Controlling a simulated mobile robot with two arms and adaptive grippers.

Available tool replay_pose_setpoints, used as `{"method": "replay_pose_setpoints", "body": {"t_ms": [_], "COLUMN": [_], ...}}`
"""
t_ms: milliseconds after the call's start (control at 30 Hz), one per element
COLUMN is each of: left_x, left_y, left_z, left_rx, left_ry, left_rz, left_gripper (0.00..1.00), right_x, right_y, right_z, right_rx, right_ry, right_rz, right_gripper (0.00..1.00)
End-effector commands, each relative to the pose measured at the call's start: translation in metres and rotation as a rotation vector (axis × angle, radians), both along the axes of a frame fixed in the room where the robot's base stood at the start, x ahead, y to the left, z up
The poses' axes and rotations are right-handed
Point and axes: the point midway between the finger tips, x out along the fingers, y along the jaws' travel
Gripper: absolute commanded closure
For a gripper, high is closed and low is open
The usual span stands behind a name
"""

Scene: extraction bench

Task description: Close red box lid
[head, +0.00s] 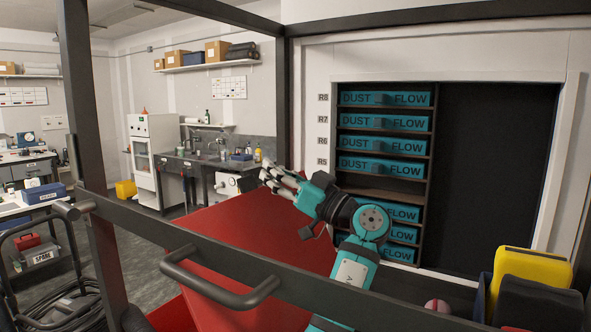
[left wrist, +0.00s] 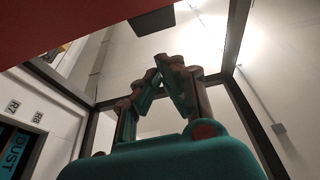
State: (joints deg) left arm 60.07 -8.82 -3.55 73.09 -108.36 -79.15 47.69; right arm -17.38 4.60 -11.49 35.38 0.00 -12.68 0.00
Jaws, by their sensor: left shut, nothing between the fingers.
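The red box lid (head: 258,232) shows as a broad, sloping dark red panel in the middle of the head view. Brighter red of the box (head: 215,297) shows below it, behind a dark rail. How far the lid stands open is not clear. My left gripper (head: 268,177) is at the panel's upper end, shut and empty, pointing left. In the left wrist view its fingertips (left wrist: 168,66) come together with nothing between them. A red surface (left wrist: 70,28) fills the upper left there, apart from the fingertips. My right gripper is not in view.
A dark frame with a rail and handle (head: 222,293) crosses the front. A shelf of teal DUST FLOW trays (head: 385,122) stands at the right. Yellow and black objects (head: 532,266) sit at the lower right. A sink bench (head: 215,160) stands behind, with open floor at left.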

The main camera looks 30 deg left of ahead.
Motion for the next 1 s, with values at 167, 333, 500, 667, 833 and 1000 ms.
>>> {"method": "replay_pose_setpoints", "body": {"t_ms": [167, 333, 500, 667, 833, 1000], "left_x": [0.002, 0.003, 0.003, 0.003, 0.003, 0.005], "left_y": [0.021, 0.028, 0.028, 0.028, 0.035, 0.055], "left_z": [-0.011, -0.016, -0.017, -0.018, -0.020, -0.029], "left_rx": [0.000, 0.000, 0.000, -0.001, -0.020, -0.085], "left_ry": [0.007, 0.005, 0.004, 0.004, 0.004, 0.008], "left_rz": [0.000, -0.001, -0.002, -0.002, 0.000, 0.001], "left_gripper": [1.00, 1.00, 1.00, 1.00, 1.00, 1.00], "right_x": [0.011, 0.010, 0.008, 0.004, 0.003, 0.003], "right_y": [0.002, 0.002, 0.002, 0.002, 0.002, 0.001], "right_z": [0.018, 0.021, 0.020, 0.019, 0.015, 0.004], "right_rx": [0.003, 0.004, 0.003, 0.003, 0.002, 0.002], "right_ry": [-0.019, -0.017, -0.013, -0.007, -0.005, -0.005], "right_rz": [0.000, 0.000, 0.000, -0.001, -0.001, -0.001], "right_gripper": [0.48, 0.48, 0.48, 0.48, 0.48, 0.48]}}
